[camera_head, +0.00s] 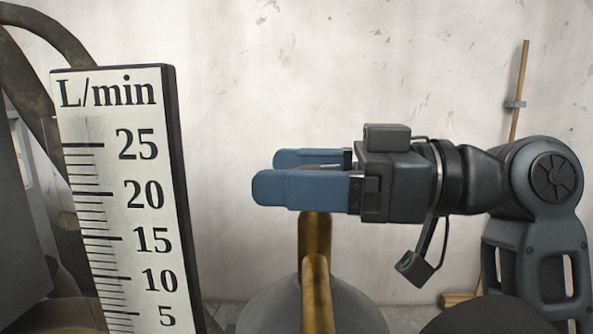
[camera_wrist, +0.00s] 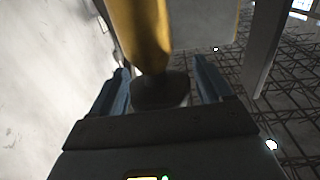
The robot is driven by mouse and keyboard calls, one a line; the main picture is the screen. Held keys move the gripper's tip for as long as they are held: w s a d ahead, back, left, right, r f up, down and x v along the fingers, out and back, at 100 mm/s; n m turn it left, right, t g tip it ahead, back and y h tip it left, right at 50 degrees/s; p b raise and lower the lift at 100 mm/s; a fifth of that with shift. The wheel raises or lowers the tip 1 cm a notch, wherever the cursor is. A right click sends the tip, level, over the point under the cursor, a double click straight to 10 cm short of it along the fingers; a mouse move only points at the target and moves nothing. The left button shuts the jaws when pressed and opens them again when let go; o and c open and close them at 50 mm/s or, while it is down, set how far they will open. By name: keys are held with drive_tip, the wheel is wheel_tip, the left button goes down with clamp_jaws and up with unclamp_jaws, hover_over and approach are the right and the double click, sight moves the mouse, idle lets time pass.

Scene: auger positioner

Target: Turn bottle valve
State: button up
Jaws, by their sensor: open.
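A yellow-brown upright metal part (camera_head: 316,268), which looks like the valve stem or a pipe, rises over the grey rounded bottle top (camera_head: 265,305) at the lower middle of the head view. My gripper (camera_head: 266,175), with two blue fingers pointing left, is level above the bottle, its fingers crossing the top of the yellow part. In the wrist view a yellow part (camera_wrist: 142,35) comes down from the top, with a dark rounded piece (camera_wrist: 160,90) at its end between my open fingers (camera_wrist: 160,72). I cannot tell whether either finger touches it. The valve handle's shape is unclear.
A flow gauge (camera_head: 125,190) marked L/min stands close on the left, with a dark curved hose (camera_head: 45,25) behind it. A pale wall (camera_head: 350,60) is behind, with a wooden pole (camera_head: 520,85) at the right. Space above my gripper is clear.

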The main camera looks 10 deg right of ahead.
sight(336, 169)
drive_tip(key=shift+c, duration=0.4)
drive_tip(key=shift+r, duration=0.1)
drive_tip(key=c, duration=0.9)
drive_tip(key=shift+s+r+n+g+y+b, duration=0.15)
drive_tip(key=shift+n+g+b, duration=0.1)
drive_tip(key=shift+n+g, duration=0.7)
drive_tip(key=shift+s+n+g+y+b, duration=0.2)
drive_tip(key=shift+n+g, duration=0.35)
drive_tip(key=shift+g, duration=0.8)
drive_tip(key=shift+w, duration=0.15)
drive_tip(key=o, duration=0.9)
drive_tip(key=shift+o, duration=0.4)
drive_tip(key=d, duration=0.7)
drive_tip(key=shift+d, duration=0.4)
